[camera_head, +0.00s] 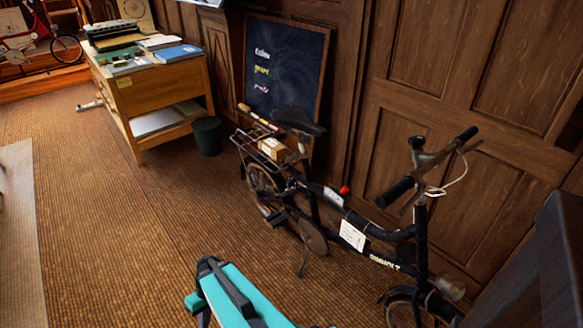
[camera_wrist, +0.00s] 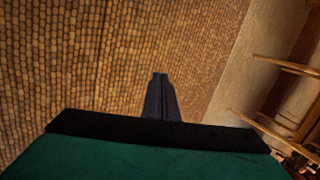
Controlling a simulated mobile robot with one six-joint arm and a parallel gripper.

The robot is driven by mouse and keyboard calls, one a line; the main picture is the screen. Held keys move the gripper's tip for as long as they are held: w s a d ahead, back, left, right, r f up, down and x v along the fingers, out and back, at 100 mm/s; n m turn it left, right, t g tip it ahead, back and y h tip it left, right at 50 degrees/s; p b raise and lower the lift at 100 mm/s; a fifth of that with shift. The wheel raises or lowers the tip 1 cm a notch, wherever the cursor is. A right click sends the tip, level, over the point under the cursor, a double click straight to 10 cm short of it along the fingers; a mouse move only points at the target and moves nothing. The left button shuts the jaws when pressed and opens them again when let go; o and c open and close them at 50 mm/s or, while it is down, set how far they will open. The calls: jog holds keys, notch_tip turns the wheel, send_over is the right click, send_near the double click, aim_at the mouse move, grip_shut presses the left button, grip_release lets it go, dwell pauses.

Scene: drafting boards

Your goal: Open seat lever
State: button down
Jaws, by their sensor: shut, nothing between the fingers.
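A dark folding bicycle (camera_head: 330,215) stands upright in front of the wood-panelled wall in the head view. Its black seat (camera_head: 298,120) tops a seat post above the rear wheel. A small red-tipped part (camera_head: 344,190) sticks up near the frame, right of the seat post; I cannot tell if it is the seat lever. My gripper (camera_wrist: 160,76) is shut and empty in the wrist view, above the carpet. The bicycle is not clearly in the wrist view. My teal arm is low in the head view, in front of the bicycle and apart from it.
A wooden desk (camera_head: 170,85) with books and a typewriter stands at the back left, with a dark bin (camera_head: 207,136) beside it. A blackboard (camera_head: 287,70) leans behind the seat. A dark panel (camera_head: 545,270) is at the lower right. Carpet left of the bicycle is clear.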

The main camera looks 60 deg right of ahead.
aim_at(286, 161)
jog(key=w+d+r+t+h+b, duration=0.1)
jog(key=w+d+r+t+b, duration=0.3)
jog(key=d, duration=0.6)
jog(key=d+r+m+t, duration=0.15)
jog(key=d+r, duration=0.35)
jog(key=d, duration=0.6)
jog(key=w+d+r+t+h+b, duration=0.1)
jog(key=w+d+r+t+b, duration=0.25)
jog(key=d, duration=0.65)
jog(key=s+d+r+t+h+b, duration=0.1)
jog(key=s+d+r+t+h, duration=0.1)
jog(key=s+d+r, duration=0.7)
jog(key=s+d+r+t+h+b, duration=0.2)
jog(key=s+d+r, duration=0.7)
jog(key=d, duration=0.7)
notch_tip(286, 161, up, 3)
jog(key=shift+d+t+h+b, duration=0.3)
jog(key=shift+t+h, duration=0.3)
jog(key=shift+h, duration=0.6)
jog(key=b+x, duration=0.1)
jog(key=x, duration=1.3)
jog(key=shift+a, duration=0.1)
